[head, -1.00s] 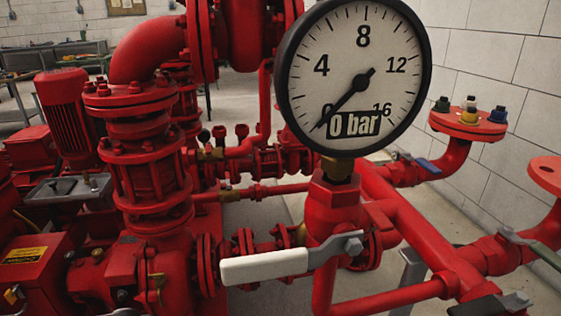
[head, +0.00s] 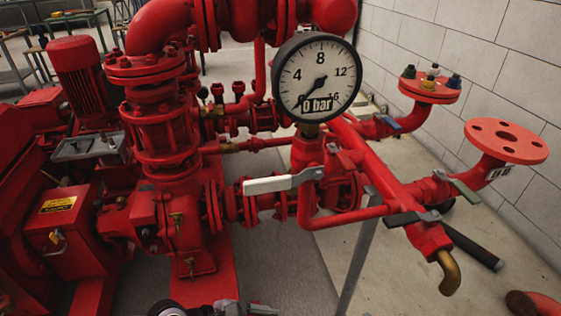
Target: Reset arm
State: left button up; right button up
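Neither of my grippers can be made out in the head view. No arm of mine is clearly visible. A pressure gauge (head: 316,78) with a black rim and white face reads "0 bar". It stands upright on a red fitting. A valve lever with a white handle (head: 268,184) lies roughly level just below the gauge, pointing left.
Red pump pipework (head: 165,140) fills the left and middle. Flanged outlets (head: 506,141) and a brass spout (head: 449,275) jut out on the right. A white block wall (head: 455,50) bounds the right side. Dark parts at the bottom edge are cut off and unclear. Bare floor (head: 390,285) shows lower right.

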pick_arm(q)
jog(key=d+r+n+t+h+p, duration=0.4)
jog(key=r+n+t+p, duration=0.1)
jog(key=r+n, duration=0.9)
jog(key=w+a+r+n+t+y+p, duration=0.4)
jog(key=a+r+n+t+p, duration=0.15)
jog(key=n, duration=1.05)
jog(key=s+a+f+n+g+y+p, duration=0.1)
jog(key=s+a+f+n+y+p, duration=0.1)
jog(key=a+n, duration=0.5)
jog(key=s+a+f+n+g+y+p, duration=0.1)
jog(key=s+a+n+y+p, duration=0.4)
jog(key=n, duration=1.1)
jog(key=s+a+f+y, duration=0.1)
jog(key=s+a, duration=0.1)
jog(key=a, duration=0.1)
jog(key=shift+s+a+n+y, duration=0.3)
jog(key=shift+y, duration=0.1)
pick_arm(e)
jog(key=s+d+r+h, duration=0.1)
jog(key=d+r, duration=0.1)
jog(key=r, duration=0.3)
jog(key=s+d+r+g+h, duration=0.1)
jog(key=s+d+r, duration=0.1)
jog(key=r, duration=0.3)
jog(key=shift+s+d+r, duration=0.15)
jog(key=shift+s+d, duration=0.15)
jog(key=shift+d, duration=0.55)
